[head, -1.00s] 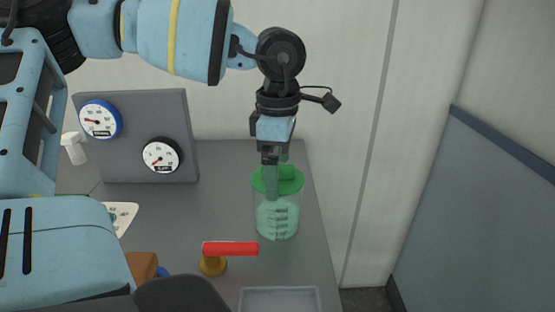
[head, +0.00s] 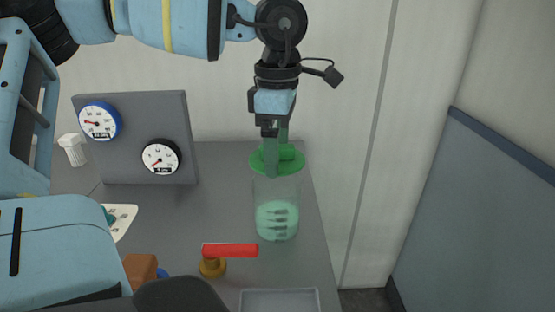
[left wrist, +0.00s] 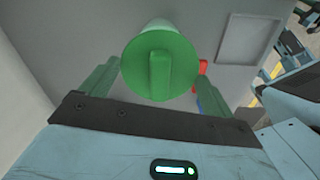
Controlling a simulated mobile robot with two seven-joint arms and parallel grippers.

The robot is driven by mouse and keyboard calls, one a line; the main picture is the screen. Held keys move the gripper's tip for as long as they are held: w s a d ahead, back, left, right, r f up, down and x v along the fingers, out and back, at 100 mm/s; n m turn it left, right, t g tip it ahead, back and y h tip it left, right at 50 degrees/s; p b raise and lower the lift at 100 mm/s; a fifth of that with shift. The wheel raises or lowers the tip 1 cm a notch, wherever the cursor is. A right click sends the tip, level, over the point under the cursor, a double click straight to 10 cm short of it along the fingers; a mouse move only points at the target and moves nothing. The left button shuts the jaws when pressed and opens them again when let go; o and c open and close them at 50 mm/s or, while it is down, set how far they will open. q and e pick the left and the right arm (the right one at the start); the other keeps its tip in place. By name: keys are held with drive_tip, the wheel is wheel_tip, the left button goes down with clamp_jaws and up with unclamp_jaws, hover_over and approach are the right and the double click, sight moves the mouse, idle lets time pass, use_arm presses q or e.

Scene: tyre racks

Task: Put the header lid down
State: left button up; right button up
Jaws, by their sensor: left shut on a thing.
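The header lid is a green disc with an upright grip bar (head: 290,165); it also shows in the left wrist view (left wrist: 160,78). My left gripper (head: 277,152) points down and is shut on the lid, holding it raised above a clear jar (head: 278,205). The jar stands on the grey bench, open at the top, with a pale green stack inside. In the left wrist view the lid sits between the two green fingers (left wrist: 160,72). My right gripper is not in view.
A red-handled valve (head: 230,250) stands in front of the jar, with a grey tray (head: 280,300) at the bench front. A panel with two gauges (head: 130,168) and a white bottle (head: 73,150) are at the left. Bare bench (head: 225,200) lies left of the jar.

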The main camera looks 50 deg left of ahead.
use_arm(q)
drive_tip(key=shift+r, duration=2.8)
